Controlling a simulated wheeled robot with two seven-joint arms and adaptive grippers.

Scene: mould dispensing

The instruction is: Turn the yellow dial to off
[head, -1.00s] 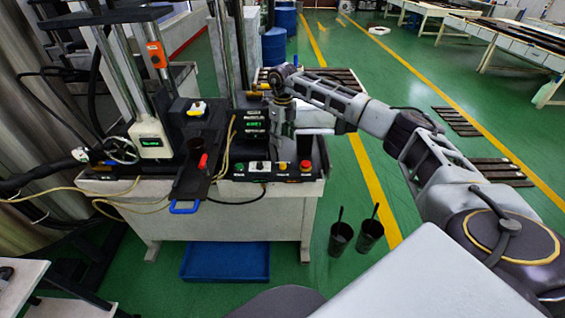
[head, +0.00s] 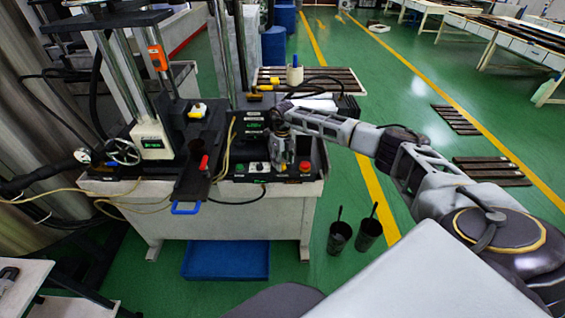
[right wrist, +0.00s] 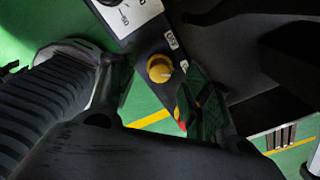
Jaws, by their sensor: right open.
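The yellow dial (right wrist: 160,68) is a round knob on the dark control panel in the right wrist view. My right gripper (head: 282,163) is over the front of the panel, between the white-plated selector (head: 260,167) and the red button (head: 305,166). In the right wrist view the gripper (right wrist: 165,98) is open, with its fingers apart and the dial showing between them. I cannot tell whether a finger touches the dial. My left gripper is not in view.
A green button (head: 239,168) sits at the panel's left end. A holder with a red handle (head: 204,162) and blue grip (head: 185,208) lies left of the panel. Two black cups (head: 339,237) and a blue bin (head: 226,261) stand on the floor.

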